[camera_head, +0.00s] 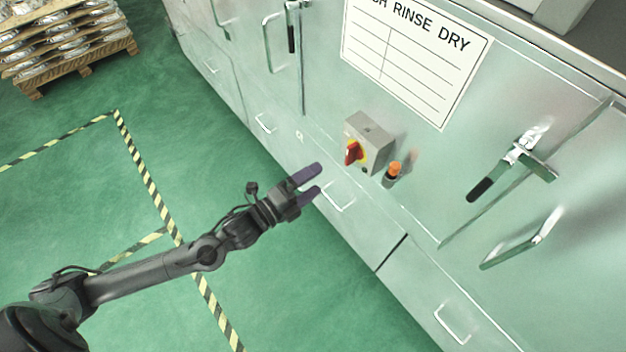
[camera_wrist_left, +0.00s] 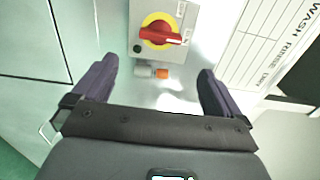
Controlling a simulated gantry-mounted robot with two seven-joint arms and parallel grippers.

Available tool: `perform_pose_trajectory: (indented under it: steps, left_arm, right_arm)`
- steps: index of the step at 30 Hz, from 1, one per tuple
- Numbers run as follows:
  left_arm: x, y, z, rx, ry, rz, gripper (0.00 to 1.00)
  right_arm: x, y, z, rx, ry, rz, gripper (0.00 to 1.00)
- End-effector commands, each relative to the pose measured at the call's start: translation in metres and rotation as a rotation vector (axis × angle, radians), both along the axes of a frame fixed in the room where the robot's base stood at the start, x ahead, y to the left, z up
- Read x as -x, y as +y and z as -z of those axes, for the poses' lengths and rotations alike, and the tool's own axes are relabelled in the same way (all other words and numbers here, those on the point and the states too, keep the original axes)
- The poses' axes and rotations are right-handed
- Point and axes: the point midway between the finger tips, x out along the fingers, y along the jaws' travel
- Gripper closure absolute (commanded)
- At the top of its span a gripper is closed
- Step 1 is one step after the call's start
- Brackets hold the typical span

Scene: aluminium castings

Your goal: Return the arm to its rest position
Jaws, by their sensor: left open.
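My left arm (camera_head: 150,279) reaches in from the lower left in the head view, stretched toward the machine front. My left gripper (camera_head: 314,181) is open and empty, with its two purple fingers apart. In the head view it appears just left of and below the red rotary switch (camera_head: 353,152) on its grey box. In the left wrist view the red switch (camera_wrist_left: 160,35) on its yellow disc shows beyond and between the fingertips (camera_wrist_left: 158,82). No contact with the switch shows. My right gripper is not in view.
The pale green machine cabinet (camera_head: 300,145) fills the right side, with protruding handles (camera_head: 522,240) and a lever (camera_head: 500,170). An orange-topped button (camera_head: 392,172) sits beside the switch box. A pallet of castings (camera_head: 65,45) stands at upper left. Open green floor lies around the striped floor tape (camera_head: 145,170).

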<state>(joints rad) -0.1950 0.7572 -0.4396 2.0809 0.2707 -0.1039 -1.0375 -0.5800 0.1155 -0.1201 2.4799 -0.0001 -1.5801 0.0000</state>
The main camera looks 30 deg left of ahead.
Motion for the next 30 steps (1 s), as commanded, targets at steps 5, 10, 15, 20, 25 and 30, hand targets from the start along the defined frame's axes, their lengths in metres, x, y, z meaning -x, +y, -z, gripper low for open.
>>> perform_pose_trajectory:
  steps: [5, 10, 15, 20, 25, 30]
  left_arm:
    - [0.0, 0.0, 0.0, 0.0, 0.0, 0.0, 0.0]
    - [0.004, -0.001, 0.007, 0.004, 0.014, 0.0, 0.0]
    - [0.022, -0.013, 0.024, 0.097, 0.067, -0.035, 0.0]
    - [0.044, -0.024, 0.029, 0.262, 0.181, -0.125, 0.0]
    - [0.078, -0.019, 0.056, 0.543, 0.54, -0.336, 0.0]
    - [0.125, -0.009, 0.08, 0.788, 0.885, -0.586, 0.0]
  right_arm:
    - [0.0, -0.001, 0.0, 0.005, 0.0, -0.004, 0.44]
    - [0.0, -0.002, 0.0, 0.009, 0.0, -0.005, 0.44]
    - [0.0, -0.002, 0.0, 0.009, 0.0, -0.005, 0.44]
    - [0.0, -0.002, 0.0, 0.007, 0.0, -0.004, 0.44]
    - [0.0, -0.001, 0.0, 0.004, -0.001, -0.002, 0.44]
    - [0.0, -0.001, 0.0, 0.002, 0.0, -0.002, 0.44]
